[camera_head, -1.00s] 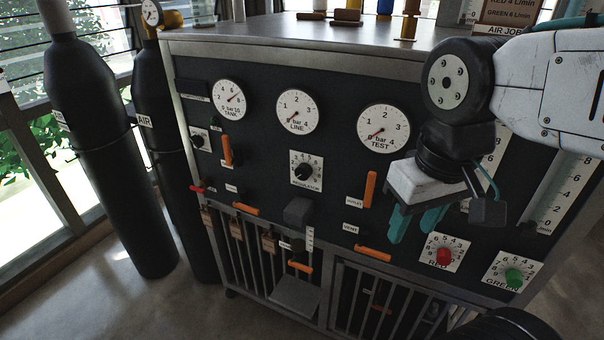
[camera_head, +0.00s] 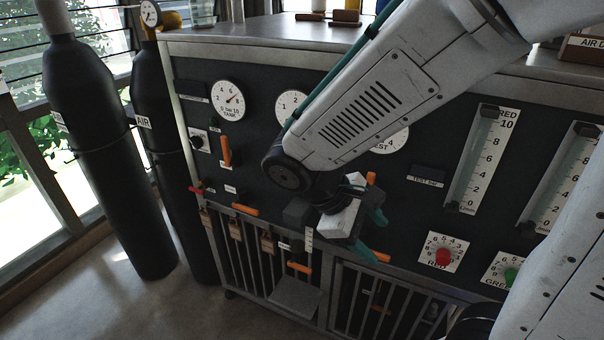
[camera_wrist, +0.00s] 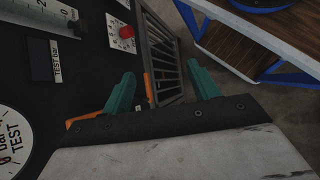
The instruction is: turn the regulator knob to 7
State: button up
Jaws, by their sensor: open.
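The regulator knob is hidden behind my arm in the head view now. My gripper (camera_head: 374,234) is in front of the panel's lower middle, below and right of where the knob was seen earlier. Its teal fingers are apart and nothing is between them. In the wrist view my gripper (camera_wrist: 165,88) shows both fingers spread, with the panel on the left and floor beyond. The LINE gauge (camera_head: 291,106) is partly covered by my arm. The TEST gauge (camera_wrist: 12,140) shows at the wrist view's left edge.
The red knob (camera_head: 443,256) and green knob (camera_head: 511,275) sit at the lower right of the panel. Orange levers (camera_head: 226,150) stick out from the panel. Black cylinders (camera_head: 100,150) stand at left. A blue-framed wooden shelf (camera_wrist: 240,40) stands beyond the fingers.

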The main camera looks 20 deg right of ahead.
jog(key=w+a+f+n+t+h, duration=0.3)
jog(key=w+a+n+t, duration=0.3)
jog(key=w+n+t, duration=0.4)
jog(key=w+a+f+n+t+h, duration=0.2)
jog(key=w+a+n+t, duration=0.35)
jog(key=w+n, duration=0.45)
jog(key=shift+m, duration=0.7)
jog(key=shift+x, duration=5.45)
jog(key=shift+w+a, duration=0.1)
grip_shut()
